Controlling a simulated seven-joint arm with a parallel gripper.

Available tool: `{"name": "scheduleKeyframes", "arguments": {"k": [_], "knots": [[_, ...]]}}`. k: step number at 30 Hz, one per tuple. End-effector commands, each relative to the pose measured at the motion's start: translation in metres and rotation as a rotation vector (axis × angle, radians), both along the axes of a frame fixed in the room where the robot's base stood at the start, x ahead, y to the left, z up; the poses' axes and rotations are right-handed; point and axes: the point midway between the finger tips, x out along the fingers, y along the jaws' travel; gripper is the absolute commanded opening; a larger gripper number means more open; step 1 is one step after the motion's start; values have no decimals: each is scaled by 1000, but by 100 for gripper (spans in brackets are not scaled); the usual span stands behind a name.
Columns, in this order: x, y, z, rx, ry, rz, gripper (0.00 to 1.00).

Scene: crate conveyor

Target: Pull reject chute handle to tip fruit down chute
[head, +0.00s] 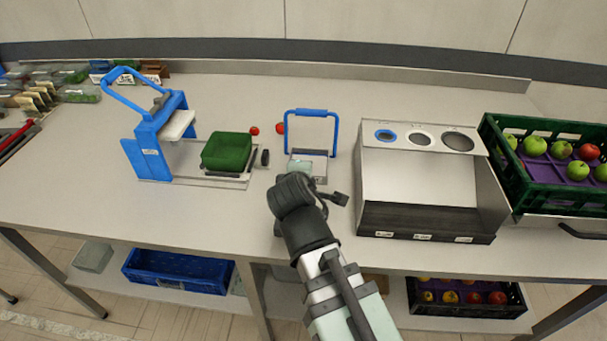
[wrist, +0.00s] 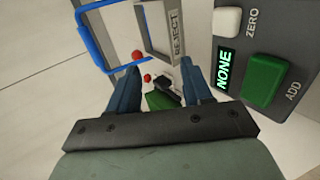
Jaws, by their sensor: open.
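The reject chute handle is a blue loop (head: 312,112) standing upright over a small pale unit at mid-table. It also shows in the wrist view as a blue loop (wrist: 92,40) at the upper left, beside a plate marked REJECT (wrist: 178,34). My gripper (wrist: 162,85) is open, with its two blue fingers apart and nothing gripped. In the head view, my wrist hides much of the unit's front, and the fingertips are not clear. The loop lies outside the fingers. Two small red fruits (head: 254,131) (head: 280,128) lie on the table near the handle.
A panel with a green ADD button (wrist: 265,82) is close on the right in the wrist view; its display reads NONE. A steel box with three holes (head: 425,165) and a green fruit crate (head: 513,180) stand right. A blue press (head: 150,140) and green tray (head: 226,152) stand left.

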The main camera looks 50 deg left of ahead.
Motion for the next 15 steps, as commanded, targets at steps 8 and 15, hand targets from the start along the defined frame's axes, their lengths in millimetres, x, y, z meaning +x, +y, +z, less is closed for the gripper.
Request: {"name": "scheduleKeyframes", "arguments": {"k": [8,15], "knots": [[-4,-4,4,0,0,0,50],[-4,-4,4,0,0,0,50]]}}
